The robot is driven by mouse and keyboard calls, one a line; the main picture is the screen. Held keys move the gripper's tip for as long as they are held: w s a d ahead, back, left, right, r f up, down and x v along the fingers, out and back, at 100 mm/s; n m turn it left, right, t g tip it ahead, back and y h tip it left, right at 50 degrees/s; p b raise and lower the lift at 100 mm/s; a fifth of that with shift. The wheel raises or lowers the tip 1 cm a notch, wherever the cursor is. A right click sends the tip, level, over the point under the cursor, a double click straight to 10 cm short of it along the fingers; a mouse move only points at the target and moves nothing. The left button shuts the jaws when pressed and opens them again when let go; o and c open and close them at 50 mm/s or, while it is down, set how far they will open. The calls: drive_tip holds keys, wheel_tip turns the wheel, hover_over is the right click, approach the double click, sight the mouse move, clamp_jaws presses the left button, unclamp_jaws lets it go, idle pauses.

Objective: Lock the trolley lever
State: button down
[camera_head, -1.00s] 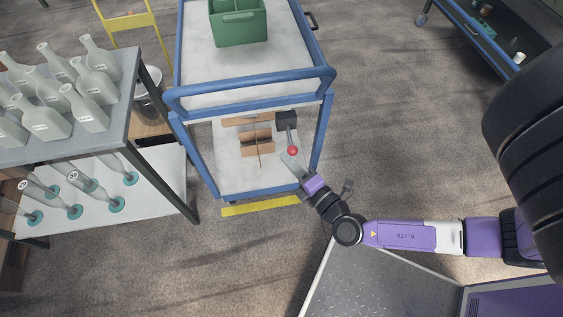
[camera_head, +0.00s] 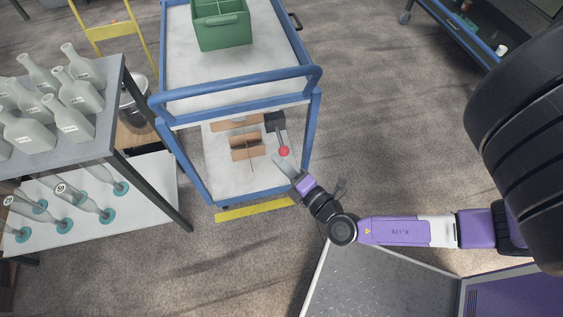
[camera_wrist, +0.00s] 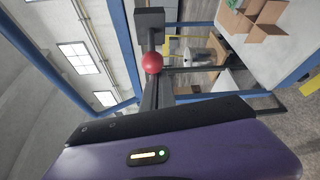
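The blue trolley (camera_head: 232,98) stands in the middle of the head view. Its lever has a red ball knob (camera_head: 284,151) on a thin rod below a dark block (camera_head: 275,122), at the right of the lower shelf. My gripper (camera_head: 281,160) is just beside the knob, pointing up and left towards it. In the wrist view the red knob (camera_wrist: 152,62) sits at the end of my gripper's dark finger (camera_wrist: 154,92), below the dark block (camera_wrist: 149,20). I cannot tell whether the finger touches the knob, or how far apart the fingers are.
A green divided crate (camera_head: 221,24) stands on the trolley's top shelf. Brown dividers (camera_head: 247,147) lie on the lower shelf. A table with several grey bottles (camera_head: 72,125) is at the left. A yellow bar (camera_head: 254,209) is at the trolley's foot. Floor is open at the right.

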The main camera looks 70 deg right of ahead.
drive_tip(key=s+a+b, duration=0.1)
drive_tip(key=s+a, duration=0.5)
drive_tip(key=s, duration=0.1)
drive_tip(key=shift+a+b, duration=0.3)
drive_tip(key=shift+b, duration=0.05)
idle(0.5)
